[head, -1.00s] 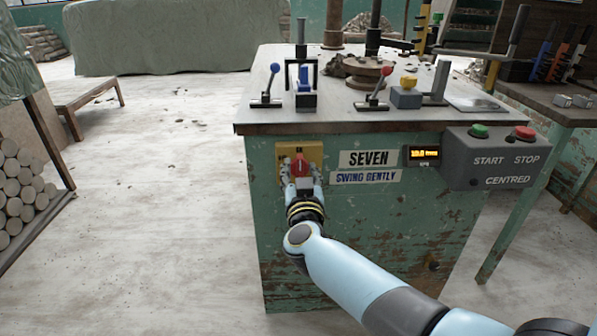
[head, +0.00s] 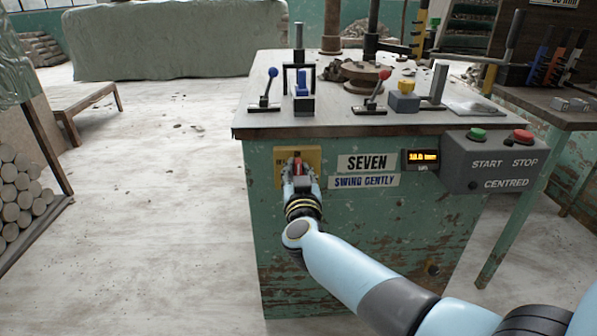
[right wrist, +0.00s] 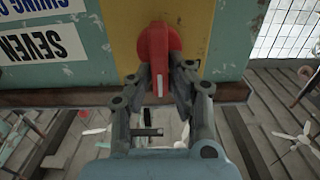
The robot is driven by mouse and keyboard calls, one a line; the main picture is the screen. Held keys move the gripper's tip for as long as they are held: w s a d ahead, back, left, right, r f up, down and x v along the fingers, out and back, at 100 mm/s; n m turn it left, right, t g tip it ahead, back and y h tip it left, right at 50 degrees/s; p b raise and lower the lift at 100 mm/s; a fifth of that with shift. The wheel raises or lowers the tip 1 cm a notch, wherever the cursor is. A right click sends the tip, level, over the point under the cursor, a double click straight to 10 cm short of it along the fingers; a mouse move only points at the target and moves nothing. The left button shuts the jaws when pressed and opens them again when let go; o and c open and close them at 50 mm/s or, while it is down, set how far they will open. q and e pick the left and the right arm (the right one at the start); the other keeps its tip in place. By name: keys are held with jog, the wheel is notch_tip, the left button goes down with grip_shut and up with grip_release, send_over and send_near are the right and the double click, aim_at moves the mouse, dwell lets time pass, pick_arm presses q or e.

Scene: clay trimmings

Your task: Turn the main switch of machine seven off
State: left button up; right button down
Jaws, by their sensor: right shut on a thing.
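The main switch is a red rotary knob (head: 298,167) on a yellow plate (head: 314,156) on the green front of machine seven. In the right wrist view the red knob (right wrist: 156,45) has a round body and a narrow grip with a white mark. My right gripper (head: 299,176) is at the knob from the front. In the right wrist view its two fingers (right wrist: 166,84) are on either side of the grip, shut on it. The fingers hide part of the knob and the lettering on the plate. My left gripper is out of view.
Signs reading SEVEN (head: 367,163) and SWING GENTLY (head: 364,181) are right of the plate, beside a small lit display (head: 422,158). A grey START/STOP box (head: 490,165) juts out at the right corner. Levers stand on the machine top (head: 330,118).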

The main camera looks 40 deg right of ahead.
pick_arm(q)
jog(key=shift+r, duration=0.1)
pick_arm(e)
jog(key=shift+a+r+n+p, duration=0.1)
jog(key=shift+r+n+p, duration=0.1)
jog(key=shift+n+p, duration=0.55)
pick_arm(q)
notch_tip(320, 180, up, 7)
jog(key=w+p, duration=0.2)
jog(key=p, duration=0.4)
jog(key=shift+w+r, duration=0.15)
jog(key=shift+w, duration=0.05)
pick_arm(e)
jog(key=shift+w+a+f+n, duration=0.15)
jog(key=shift+a+f+n, duration=0.25)
jog(key=shift+n, duration=2.3)
jog(key=shift+w+a+f+n, duration=0.2)
jog(key=shift+f+n, duration=0.25)
jog(key=shift+n, duration=2.3)
jog(key=shift+w+a+f+n, duration=0.15)
jog(key=shift+a+f+n, duration=0.25)
jog(key=shift+n, duration=2.3)
jog(key=shift+d+f, duration=0.1)
jog(key=shift+d, duration=0.05)
jog(key=c, duration=1.3)
grip_release()
